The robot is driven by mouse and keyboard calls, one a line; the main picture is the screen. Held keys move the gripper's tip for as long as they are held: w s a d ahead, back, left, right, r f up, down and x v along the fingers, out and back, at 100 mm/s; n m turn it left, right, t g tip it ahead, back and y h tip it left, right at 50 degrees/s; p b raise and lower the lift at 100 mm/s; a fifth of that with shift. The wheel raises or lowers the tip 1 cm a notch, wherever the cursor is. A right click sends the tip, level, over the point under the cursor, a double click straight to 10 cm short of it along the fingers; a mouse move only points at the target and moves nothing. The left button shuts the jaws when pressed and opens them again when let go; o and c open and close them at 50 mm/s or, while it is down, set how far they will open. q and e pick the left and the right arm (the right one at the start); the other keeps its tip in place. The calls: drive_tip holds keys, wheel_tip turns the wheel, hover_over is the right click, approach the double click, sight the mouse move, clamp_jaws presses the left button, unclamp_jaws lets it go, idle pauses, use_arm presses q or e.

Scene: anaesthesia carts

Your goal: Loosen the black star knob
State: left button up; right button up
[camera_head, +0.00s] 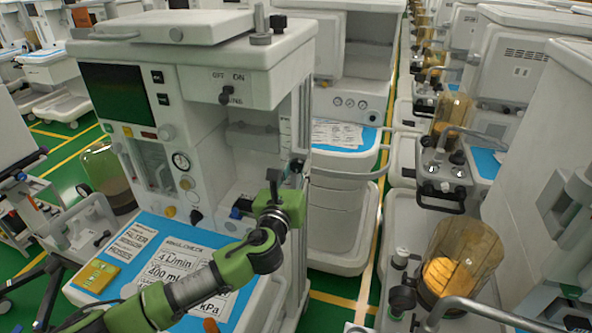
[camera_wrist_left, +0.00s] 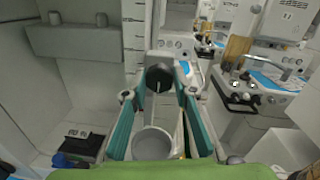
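A dark round knob (camera_wrist_left: 160,77), likely the black star knob, shows in the left wrist view beyond and between my fingertips. Its star outline is not clear. In the head view a small dark part (camera_head: 297,165) sits at the cart's right front edge, just beyond my gripper; it may be the same knob. My left gripper (camera_head: 283,182) reaches up to it from below left. In the left wrist view its teal fingers (camera_wrist_left: 158,98) stand apart, with a visible gap to the knob. I cannot tell how far away the knob is. My right gripper is not in view.
The anaesthesia cart (camera_head: 200,190) has a blue work surface with paper cards and a yellow box (camera_head: 97,276). Another cart (camera_head: 340,190) stands close behind. At right are a handrail (camera_head: 490,312) and an amber canister (camera_head: 462,262). A narrow green floor strip runs between the rows.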

use_arm(q)
drive_tip(key=shift+n, duration=0.4)
drive_tip(key=n, duration=0.3)
drive_tip(key=shift+p, duration=0.3)
drive_tip(key=n, duration=0.3)
drive_tip(key=shift+n+g+p, duration=0.3)
drive_tip(key=n+p, duration=0.1)
drive_tip(key=n, duration=0.5)
drive_tip(key=shift+r, duration=0.15)
drive_tip(key=n+h+p, duration=0.1)
drive_tip(key=n, duration=0.4)
drive_tip(key=shift+a+n+g, duration=0.15)
drive_tip(key=shift+n+g, duration=0.15)
drive_tip(key=shift+n, duration=0.1)
drive_tip(key=n, duration=0.3)
drive_tip(key=shift+p, duration=0.3)
drive_tip(key=shift+n+h, duration=0.4)
drive_tip(key=shift+n, duration=1.3)
